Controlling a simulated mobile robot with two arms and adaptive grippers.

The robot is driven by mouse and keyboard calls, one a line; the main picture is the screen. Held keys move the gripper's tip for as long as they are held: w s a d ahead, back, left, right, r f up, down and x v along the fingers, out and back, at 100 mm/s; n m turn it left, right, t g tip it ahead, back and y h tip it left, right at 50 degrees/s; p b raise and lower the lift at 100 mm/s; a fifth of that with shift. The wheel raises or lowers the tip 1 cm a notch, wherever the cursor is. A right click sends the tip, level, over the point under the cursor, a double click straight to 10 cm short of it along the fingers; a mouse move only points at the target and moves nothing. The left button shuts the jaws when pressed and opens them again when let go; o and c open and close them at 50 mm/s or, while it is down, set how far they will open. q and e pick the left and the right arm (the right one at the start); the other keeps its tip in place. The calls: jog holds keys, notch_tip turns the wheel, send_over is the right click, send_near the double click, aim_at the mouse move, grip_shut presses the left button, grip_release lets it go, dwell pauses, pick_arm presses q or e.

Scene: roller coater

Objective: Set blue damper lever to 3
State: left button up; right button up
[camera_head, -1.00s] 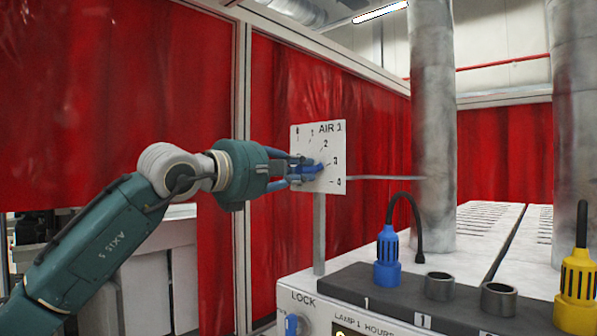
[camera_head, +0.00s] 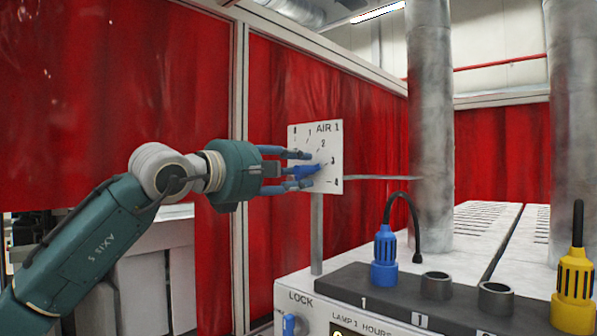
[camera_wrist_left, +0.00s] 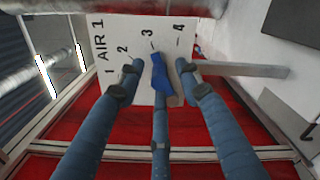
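The blue damper lever (camera_head: 306,172) is mounted on the white AIR 1 dial plate (camera_head: 328,133), which has marks up to 4. Its narrow tip points at the 3 mark. In the left wrist view the blue lever (camera_wrist_left: 162,80) also lines up with the tick beside the 3. My left gripper (camera_head: 299,169) is in front of the plate with its fingers spread around the lever. The wrist view shows a gap between the lever and each side finger; the middle finger overlaps the lever's lower end, so contact there is unclear. My right gripper is out of view.
A thin metal post (camera_head: 317,235) and a horizontal rod (camera_head: 380,178) adjoin the plate. Below right is a machine with a blue plug (camera_head: 385,256), a yellow plug (camera_head: 574,282) and a LOCK switch (camera_head: 290,325). A large grey duct (camera_head: 430,130) stands behind. Red curtains hang behind the arm.

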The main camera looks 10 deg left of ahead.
pick_arm(q)
jog(key=v, duration=1.1)
